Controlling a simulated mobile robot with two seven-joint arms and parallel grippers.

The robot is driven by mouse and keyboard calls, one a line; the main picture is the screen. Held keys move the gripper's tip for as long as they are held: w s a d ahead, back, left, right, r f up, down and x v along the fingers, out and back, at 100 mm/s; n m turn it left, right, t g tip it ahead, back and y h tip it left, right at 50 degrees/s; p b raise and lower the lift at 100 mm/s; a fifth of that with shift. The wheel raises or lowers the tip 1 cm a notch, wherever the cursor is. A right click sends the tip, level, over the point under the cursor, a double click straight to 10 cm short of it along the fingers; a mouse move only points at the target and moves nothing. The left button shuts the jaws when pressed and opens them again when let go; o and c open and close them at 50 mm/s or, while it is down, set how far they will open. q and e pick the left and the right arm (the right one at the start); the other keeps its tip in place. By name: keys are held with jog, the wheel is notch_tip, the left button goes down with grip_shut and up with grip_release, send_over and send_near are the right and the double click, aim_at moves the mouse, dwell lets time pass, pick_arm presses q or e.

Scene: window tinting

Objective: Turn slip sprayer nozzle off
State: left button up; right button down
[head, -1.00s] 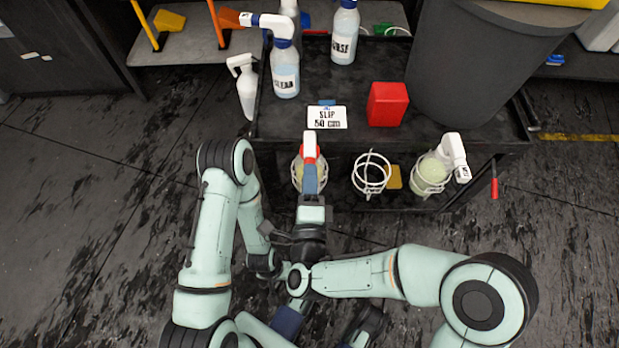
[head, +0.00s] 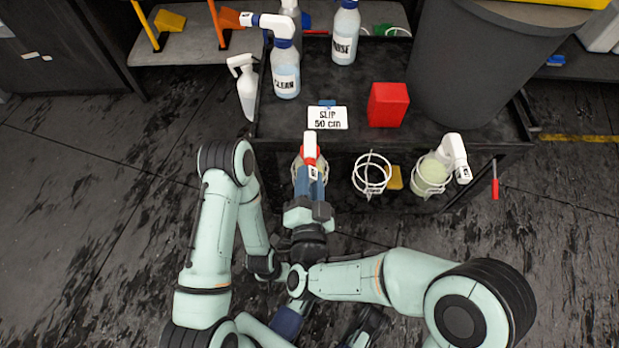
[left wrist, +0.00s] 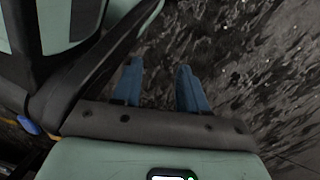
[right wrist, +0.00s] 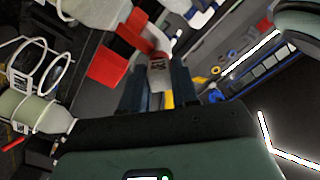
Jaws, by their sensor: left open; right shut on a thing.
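The slip sprayer (head: 310,145), with a white and red head, sits in a wire ring on the cart's near side. Its labelled nozzle (head: 313,173) points toward me. My right gripper (head: 309,180) is shut on the nozzle, one blue finger on each side. In the right wrist view the nozzle (right wrist: 158,66) shows between the fingers, with red parts behind it; its label is too small to read. The bottle body is mostly hidden below. My left gripper (left wrist: 158,72) is open and empty, low over the dark floor and away from the sprayer.
The dark cart (head: 285,133) carries a SLIP 50 cm card (head: 327,117), a red block (head: 388,104), CLEAN (head: 286,72) and RINSE (head: 345,35) bottles and a grey bin (head: 475,65). An empty wire ring (head: 371,178) and another sprayer (head: 432,172) are to the right.

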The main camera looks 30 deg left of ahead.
pick_arm(q)
jog(key=shift+w+d+r+t+p, duration=0.1)
jog(key=shift+w+r+t+p, duration=0.2)
jog(key=shift+w+r, duration=0.3)
jog(key=shift+w+d+r+t+p, duration=0.1)
jog(key=shift+w+r+t+p, duration=0.2)
jog(key=shift+w, duration=0.45)
pick_arm(e)
jog(key=shift+n, duration=4.1)
pick_arm(q)
jog(key=shift+r, duration=0.1)
pick_arm(e)
jog(key=c, duration=0.9)
grip_release()
